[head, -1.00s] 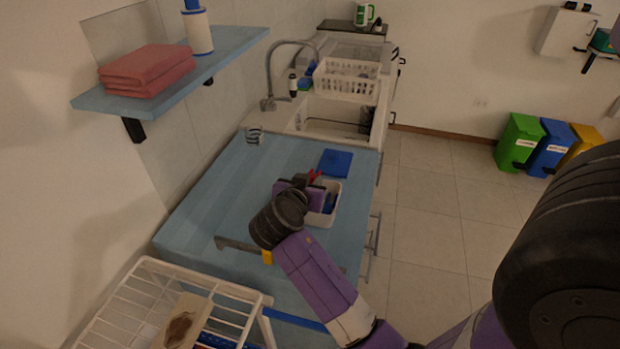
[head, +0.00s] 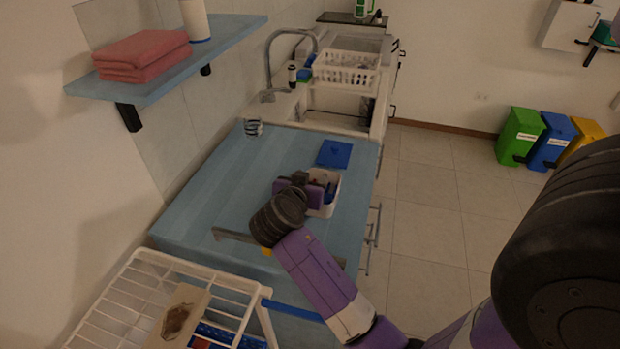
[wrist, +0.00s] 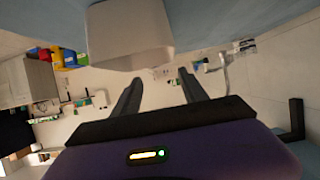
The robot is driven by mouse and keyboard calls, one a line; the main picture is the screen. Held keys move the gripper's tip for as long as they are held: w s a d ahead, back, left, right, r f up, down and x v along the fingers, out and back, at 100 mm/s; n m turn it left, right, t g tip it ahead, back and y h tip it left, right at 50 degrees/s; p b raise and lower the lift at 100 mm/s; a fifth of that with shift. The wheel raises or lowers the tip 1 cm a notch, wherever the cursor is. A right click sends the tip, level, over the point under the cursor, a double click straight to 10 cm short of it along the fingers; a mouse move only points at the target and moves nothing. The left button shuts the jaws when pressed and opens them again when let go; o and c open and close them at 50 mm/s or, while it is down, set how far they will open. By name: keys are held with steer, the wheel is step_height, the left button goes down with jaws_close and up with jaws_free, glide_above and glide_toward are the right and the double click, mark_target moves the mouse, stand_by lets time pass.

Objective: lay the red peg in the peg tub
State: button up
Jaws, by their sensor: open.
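The peg tub (head: 323,212) is a small white tub on the blue counter, with dark and blue things inside. My gripper (wrist: 160,78) is open, with nothing between its fingers in the wrist view. It is at the left side of the tub in the head view, where my wrist covers part of the tub. The tub's outer wall (wrist: 128,36) fills the top of the wrist view, close to the fingertips. I see no red peg in either current view; the tub's inside is partly hidden.
The blue counter (head: 215,190) is clear on the left. A white wire rack (head: 115,300) stands in front. A shelf (head: 225,45) hangs at upper left.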

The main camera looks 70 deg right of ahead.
steer(key=b+v, duration=0.1)
steer(key=v, duration=0.6)
steer(key=shift+a, duration=0.4)
steer(key=shift+r, duration=0.15)
